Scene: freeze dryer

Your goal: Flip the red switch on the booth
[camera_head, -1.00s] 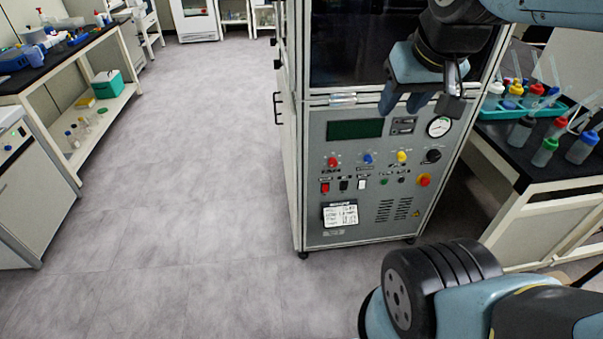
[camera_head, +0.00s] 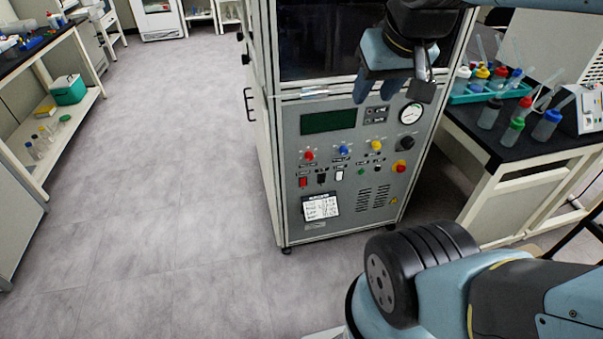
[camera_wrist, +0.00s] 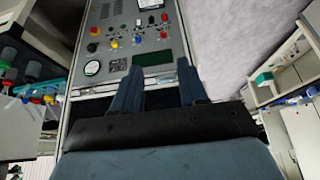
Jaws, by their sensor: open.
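The red switch (camera_head: 303,182) is a small rocker at the lower left of the grey control panel on the booth (camera_head: 345,225). It sits below a round red knob (camera_head: 309,155), left of a black and a white switch. In the wrist view the red switch (camera_wrist: 165,18) shows near the top, beyond the dark green display. My gripper (camera_head: 376,92) is open and empty, with its fingers pointing down, up and to the right of the switch in the head view. In the wrist view its two fingers (camera_wrist: 158,78) show apart, below the display.
A red stop button (camera_head: 400,166) and a gauge (camera_head: 411,113) are on the panel's right side. A bench with colored bottles (camera_head: 516,133) stands to the right. A shelf bench (camera_head: 70,125) is at left. The floor left of the booth is clear.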

